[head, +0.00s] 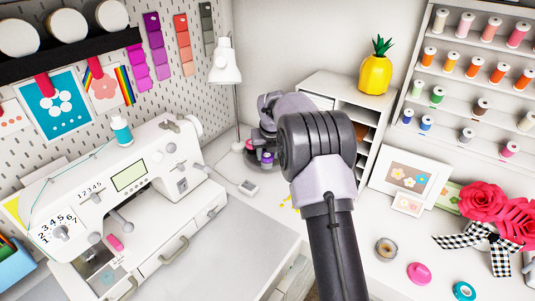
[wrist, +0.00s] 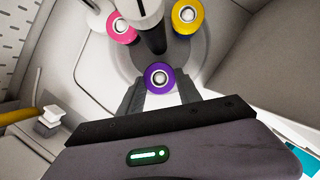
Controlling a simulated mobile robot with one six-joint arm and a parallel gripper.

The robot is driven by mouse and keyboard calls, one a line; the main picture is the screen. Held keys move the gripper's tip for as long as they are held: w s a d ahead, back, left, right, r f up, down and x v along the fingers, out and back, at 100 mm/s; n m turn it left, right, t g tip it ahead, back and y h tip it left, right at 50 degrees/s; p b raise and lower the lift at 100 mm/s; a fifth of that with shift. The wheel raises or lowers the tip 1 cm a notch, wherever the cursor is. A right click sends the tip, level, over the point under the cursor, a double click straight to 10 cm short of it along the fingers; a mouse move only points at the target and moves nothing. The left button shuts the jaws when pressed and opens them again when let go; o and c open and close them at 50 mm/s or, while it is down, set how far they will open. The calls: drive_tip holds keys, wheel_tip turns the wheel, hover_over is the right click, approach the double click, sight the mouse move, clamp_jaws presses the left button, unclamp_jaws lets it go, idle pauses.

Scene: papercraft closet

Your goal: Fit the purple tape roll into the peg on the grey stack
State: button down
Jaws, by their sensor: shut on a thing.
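The purple tape roll (wrist: 149,86) sits between the fingertips of my gripper (wrist: 159,82) in the wrist view. My gripper is shut on it from both sides. A pale round peg tip shows in the roll's centre hole. How far down the peg the roll sits cannot be told. The grey stack's round base (wrist: 200,50) lies below, with a dark central post. In the head view the purple roll (head: 267,159) shows small below my gripper, and my arm hides much of the stack.
A pink roll (wrist: 118,37) and a yellow roll (wrist: 180,24) sit on other pegs of the stack, close to the fingers. A white lamp (head: 225,68), a sewing machine (head: 120,195) and a white shelf unit (head: 345,110) stand around it. Loose tape rolls, including a pink one (head: 418,280), lie at right.

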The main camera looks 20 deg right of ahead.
drive_tip(key=shift+f, duration=0.3)
drive_tip(key=c, duration=0.7)
unclamp_jaws()
drive_tip(key=shift+r, duration=0.1)
drive_tip(key=shift+c, duration=0.2)
drive_tip(key=p+v, duration=0.3)
drive_tip(key=v, duration=1.4)
drive_tip(key=shift+r, duration=0.25)
